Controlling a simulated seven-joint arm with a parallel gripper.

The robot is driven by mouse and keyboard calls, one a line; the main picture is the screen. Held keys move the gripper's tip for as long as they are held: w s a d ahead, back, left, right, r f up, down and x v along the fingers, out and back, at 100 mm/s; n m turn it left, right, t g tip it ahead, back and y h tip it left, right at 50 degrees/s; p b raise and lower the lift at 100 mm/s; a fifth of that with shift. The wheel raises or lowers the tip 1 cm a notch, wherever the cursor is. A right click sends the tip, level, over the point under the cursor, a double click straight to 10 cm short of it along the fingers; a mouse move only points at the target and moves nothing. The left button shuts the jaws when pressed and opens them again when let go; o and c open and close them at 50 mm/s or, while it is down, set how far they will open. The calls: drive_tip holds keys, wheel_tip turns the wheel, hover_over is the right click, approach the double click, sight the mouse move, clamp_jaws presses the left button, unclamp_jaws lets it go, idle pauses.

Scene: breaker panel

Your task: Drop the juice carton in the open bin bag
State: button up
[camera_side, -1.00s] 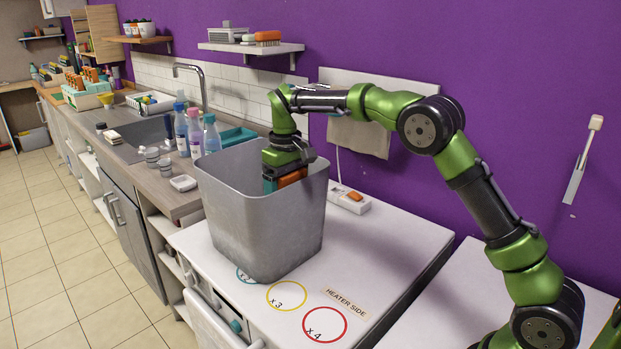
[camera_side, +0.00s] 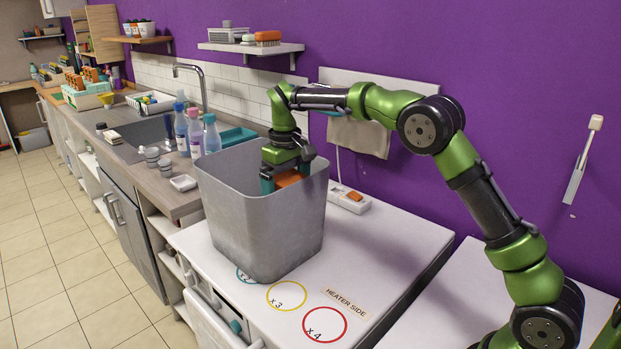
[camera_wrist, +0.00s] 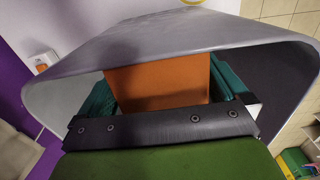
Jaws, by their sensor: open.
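An open grey bin (camera_side: 265,220) stands on the white worktop; no separate bag can be told from it. My gripper (camera_side: 284,182) points down inside its mouth, near the back right wall. In the wrist view, an orange block-shaped thing, apparently the juice carton (camera_wrist: 157,85), lies between the two teal fingers of my gripper (camera_wrist: 163,92). Its orange top also shows in the side view (camera_side: 289,178). The fingers are open around it. Its lower part is hidden by the bin wall, so I cannot tell what it rests on.
The bin walls rise close around my gripper. A white power strip (camera_side: 349,200) lies behind the bin on the worktop (camera_side: 385,235). Several bottles (camera_side: 195,132) and a sink (camera_side: 140,135) are to the left. A wall shelf (camera_side: 250,47) hangs above.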

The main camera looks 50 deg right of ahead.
wheel_tip(320, 180, up, 10)
drive_tip(key=shift+f, duration=0.1)
drive_tip(key=shift+s+r, duration=0.1)
drive_tip(key=shift+r, duration=0.85)
drive_tip(key=s+r+m+t+y, duration=0.1)
drive_tip(key=s+r+t, duration=0.3)
drive_tip(key=s, duration=1.1)
drive_tip(key=s+a+f+m+t+y, duration=0.1)
drive_tip(key=s+a+f+m+t, duration=0.2)
drive_tip(key=s+f, duration=0.7)
drive_tip(key=s, duration=0.4)
drive_tip(key=shift+a, duration=0.15)
drive_tip(key=shift+s, duration=0.1)
